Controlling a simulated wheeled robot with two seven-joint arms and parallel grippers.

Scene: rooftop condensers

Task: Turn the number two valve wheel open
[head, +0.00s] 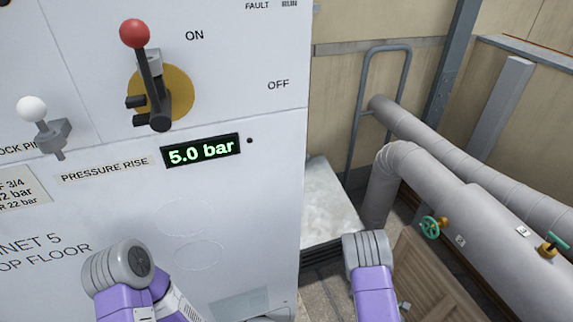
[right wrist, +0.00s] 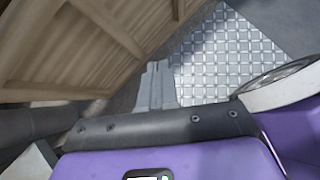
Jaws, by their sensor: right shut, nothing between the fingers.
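A small green valve wheel (head: 431,227) sits on the big grey pipe at the right of the head view. A small plate (head: 460,241) beside it seems to read 2. A second valve (head: 549,246), brass with a green handle, sits further right, near a small plate (head: 523,231) too small to read. My right gripper (right wrist: 157,66) shows in the right wrist view, its pale fingers together and empty, over the floor. No valve shows there. In the head view I see only links of my two arms; my left gripper is out of view.
A white cabinet (head: 100,200) fills the left, with a red-knobbed lever (head: 135,34) and a display (head: 201,150) reading 5.0 bar. A wooden crate (head: 430,277) stands below the grey pipe (head: 470,215). Wood panelling and tread plate (right wrist: 228,52) flank my right gripper.

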